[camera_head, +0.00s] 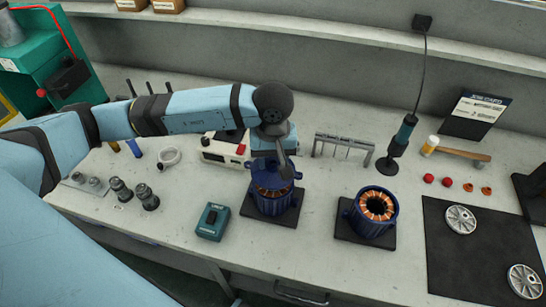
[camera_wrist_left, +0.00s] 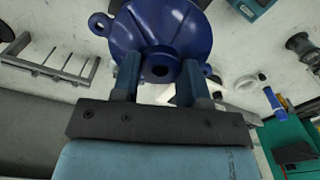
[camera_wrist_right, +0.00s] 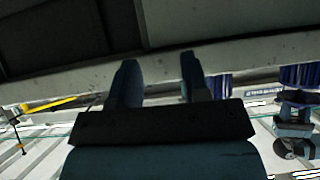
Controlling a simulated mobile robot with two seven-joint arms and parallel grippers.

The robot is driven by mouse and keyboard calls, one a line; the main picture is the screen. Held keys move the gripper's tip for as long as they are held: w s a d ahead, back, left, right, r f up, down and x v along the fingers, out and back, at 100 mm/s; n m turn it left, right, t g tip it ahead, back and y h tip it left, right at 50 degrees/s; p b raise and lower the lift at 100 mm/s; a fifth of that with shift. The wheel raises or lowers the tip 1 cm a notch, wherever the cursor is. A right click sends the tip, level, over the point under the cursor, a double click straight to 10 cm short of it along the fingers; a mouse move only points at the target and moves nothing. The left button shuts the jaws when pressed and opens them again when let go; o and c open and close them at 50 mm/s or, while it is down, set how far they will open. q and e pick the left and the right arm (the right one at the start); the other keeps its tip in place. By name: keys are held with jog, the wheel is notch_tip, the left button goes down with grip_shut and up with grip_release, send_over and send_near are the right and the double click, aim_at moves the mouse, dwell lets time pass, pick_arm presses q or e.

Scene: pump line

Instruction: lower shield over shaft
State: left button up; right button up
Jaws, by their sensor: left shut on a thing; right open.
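My left gripper (camera_head: 275,152) is shut on the dark blue shield (camera_head: 261,172). It holds the shield over the left motor housing (camera_head: 272,204), a finned blue body on a dark square pad. Copper windings show under the shield's rim, so a gap is visible there. In the left wrist view, the shield (camera_wrist_left: 140,32) is a round cover with ears, and its central hub with a dark hole lies between the fingers (camera_wrist_left: 158,82). The shaft is hidden. My right gripper (camera_wrist_right: 156,82) is open and empty, near the bench's front edge.
A second blue motor housing (camera_head: 370,214) with open copper windings stands on a pad to the right. A green box (camera_head: 212,221) is left of the left housing. A black mat (camera_head: 465,265) holds two wheels.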

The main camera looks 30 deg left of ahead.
aim_at(273, 164)
pick_arm(q)
jog(key=shift+f+b, duration=1.5)
jog(key=shift+f, duration=0.3)
jog(key=shift+r, duration=0.1)
jog(key=o, duration=1.3)
jog(key=shift+r+p, duration=0.7)
jog(key=shift+r, duration=1.15)
jog(key=shift+r+p, duration=1)
jog(key=shift+r, duration=1.6)
jog(key=shift+r+p, duration=0.5)
jog(key=shift+r, duration=0.95)
